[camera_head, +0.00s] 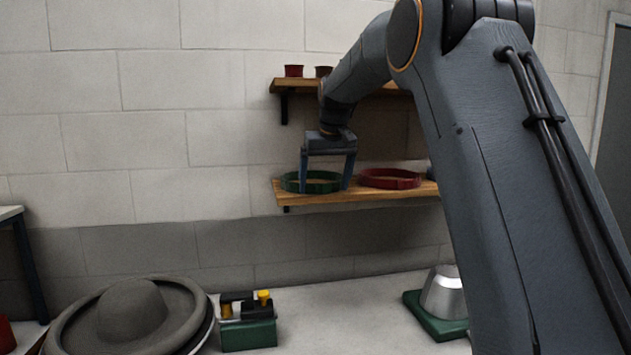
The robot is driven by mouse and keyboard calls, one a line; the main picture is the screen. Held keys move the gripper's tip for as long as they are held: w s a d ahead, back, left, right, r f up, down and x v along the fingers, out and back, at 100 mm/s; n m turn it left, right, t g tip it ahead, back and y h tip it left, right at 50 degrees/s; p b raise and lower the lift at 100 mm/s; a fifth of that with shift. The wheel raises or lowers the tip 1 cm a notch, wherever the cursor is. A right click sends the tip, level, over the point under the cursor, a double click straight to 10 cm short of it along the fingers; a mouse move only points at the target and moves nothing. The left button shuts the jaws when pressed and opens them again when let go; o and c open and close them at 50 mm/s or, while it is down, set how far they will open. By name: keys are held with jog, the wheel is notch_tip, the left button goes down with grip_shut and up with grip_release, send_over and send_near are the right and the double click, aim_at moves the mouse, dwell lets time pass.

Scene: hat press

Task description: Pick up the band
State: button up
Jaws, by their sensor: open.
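A green band (292,184) lies on the lower wooden shelf (350,196) near its left end. A red band (390,178) lies on the same shelf just to the right. My gripper (326,188) points down at the green band with its two fingers spread apart. One finger overlaps the left part of the green band and the other overlaps its right edge. I cannot tell whether the fingers touch the band. Nothing is visibly held between them.
An upper shelf (277,84) holds small cups, one of them red (293,71), close behind my arm. Below are a grey hat (130,312), a green box (249,334) with black and yellow parts, and a metal cone on a green base (428,318). My arm hides the right side.

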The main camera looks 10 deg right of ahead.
jog(key=c, duration=1.8)
